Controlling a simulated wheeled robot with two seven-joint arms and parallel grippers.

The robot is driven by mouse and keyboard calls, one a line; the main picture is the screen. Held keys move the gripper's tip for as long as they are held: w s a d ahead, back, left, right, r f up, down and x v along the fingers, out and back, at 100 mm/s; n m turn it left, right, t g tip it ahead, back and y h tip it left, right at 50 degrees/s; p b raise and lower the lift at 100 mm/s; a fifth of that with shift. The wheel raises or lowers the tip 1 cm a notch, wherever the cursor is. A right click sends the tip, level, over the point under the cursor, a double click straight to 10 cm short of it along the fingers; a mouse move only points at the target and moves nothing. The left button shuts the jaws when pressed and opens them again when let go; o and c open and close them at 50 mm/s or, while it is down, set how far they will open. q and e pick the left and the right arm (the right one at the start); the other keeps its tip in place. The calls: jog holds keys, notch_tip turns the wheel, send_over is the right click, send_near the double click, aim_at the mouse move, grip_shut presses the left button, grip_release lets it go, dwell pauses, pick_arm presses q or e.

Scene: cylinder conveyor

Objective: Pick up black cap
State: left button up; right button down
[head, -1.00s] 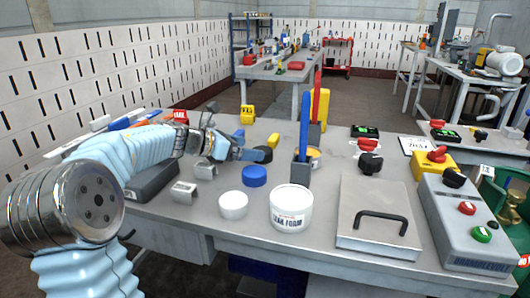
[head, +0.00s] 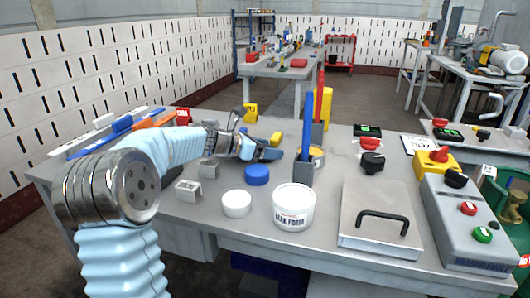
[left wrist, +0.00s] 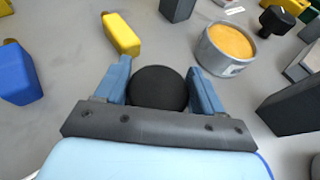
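The black cap (left wrist: 159,88) is a round, dark disc in the left wrist view, between the two fingers of my left gripper (left wrist: 161,80). The fingers are spread apart on either side of it, and I see no clear grip. Its near edge is hidden behind the gripper's dark plate. In the head view my left gripper (head: 264,153) is low over the table beside the blue cap (head: 257,175), and its fingers hide the black cap there. My right gripper is not in view.
A yellow block (left wrist: 122,35) and a grey tin with orange contents (left wrist: 226,48) lie just beyond the fingers. A white cap (head: 237,203), a leak foam tub (head: 293,207) and a grey holder (head: 303,173) stand nearby. A metal case (head: 381,218) is to the right.

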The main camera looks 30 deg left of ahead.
pick_arm(q)
jog(key=c, duration=0.4)
jog(key=shift+r, duration=0.1)
